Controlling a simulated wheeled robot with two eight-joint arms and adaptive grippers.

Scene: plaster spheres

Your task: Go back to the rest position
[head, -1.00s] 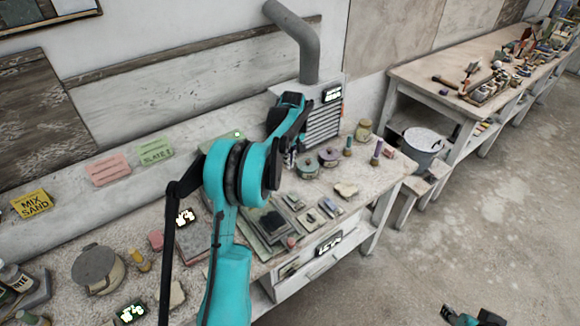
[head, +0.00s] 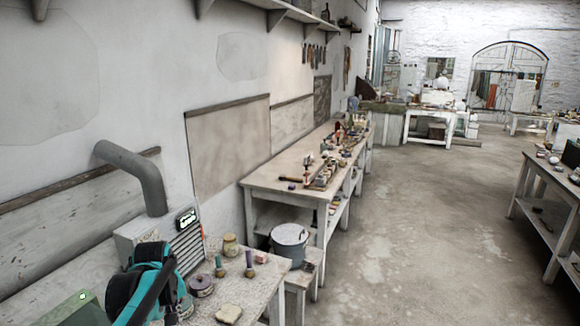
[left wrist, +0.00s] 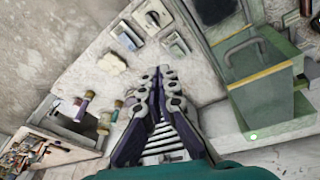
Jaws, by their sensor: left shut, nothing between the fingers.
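My left arm (head: 142,290) comes in at the bottom left of the head view, over the near bench, close to the grey box with the pipe. Its fingertips are not clear there. In the left wrist view my left gripper (left wrist: 160,78) is shut, its two fingers together with nothing between them, above the bench top (left wrist: 105,55). My right gripper is out of view.
A vented box (head: 170,232) with a thick pipe stands beside the arm. The floor (head: 400,230) at right is open.

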